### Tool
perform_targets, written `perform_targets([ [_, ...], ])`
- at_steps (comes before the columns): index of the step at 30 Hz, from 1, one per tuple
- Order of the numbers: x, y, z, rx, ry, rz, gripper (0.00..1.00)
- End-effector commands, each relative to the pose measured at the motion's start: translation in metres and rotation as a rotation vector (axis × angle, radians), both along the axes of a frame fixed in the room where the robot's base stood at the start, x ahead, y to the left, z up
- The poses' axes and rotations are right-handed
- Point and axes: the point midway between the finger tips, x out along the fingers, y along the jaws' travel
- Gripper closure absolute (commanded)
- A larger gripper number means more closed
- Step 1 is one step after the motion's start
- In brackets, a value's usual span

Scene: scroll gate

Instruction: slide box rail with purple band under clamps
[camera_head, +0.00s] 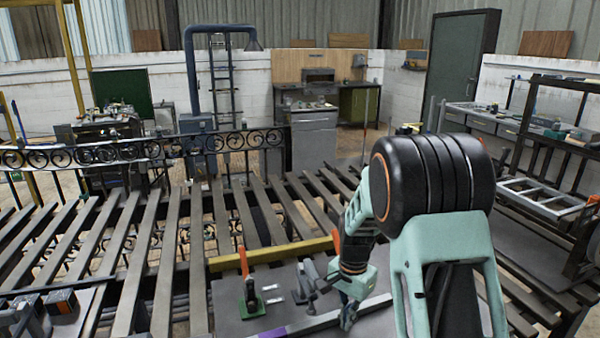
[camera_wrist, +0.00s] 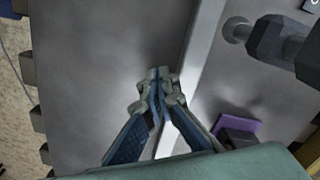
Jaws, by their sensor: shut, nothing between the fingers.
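The pale grey box rail (camera_head: 377,301) lies slanting across the workbench in the head view. A purple band (camera_head: 273,333) shows toward its left end, at the frame's bottom edge. The rail (camera_wrist: 205,45) also runs past my fingers in the wrist view. My gripper (camera_head: 347,322) is shut and empty, with its fingertips (camera_wrist: 159,74) close beside the rail; contact cannot be told. A clamp with a red handle and green base (camera_head: 250,295) stands behind the rail.
A yellow bar (camera_head: 270,254) lies along the bench's back edge. In the wrist view, a purple plate (camera_wrist: 240,124) and a dark clamp part (camera_wrist: 275,40) are right of the rail. The grey bench surface (camera_wrist: 90,60) left of my fingers is clear. Slatted bars surround the bench.

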Motion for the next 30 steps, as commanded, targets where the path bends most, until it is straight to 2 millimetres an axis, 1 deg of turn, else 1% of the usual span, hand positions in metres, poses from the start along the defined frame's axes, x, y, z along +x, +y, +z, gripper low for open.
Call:
perform_targets([
  [15, -0.022, -0.008, 0.0, 0.0, 0.0, -0.001, 1.0],
  [25, -0.023, -0.008, 0.001, -0.001, 0.001, -0.001, 1.0],
  [30, -0.023, -0.008, 0.012, -0.001, -0.001, 0.0, 1.0],
])
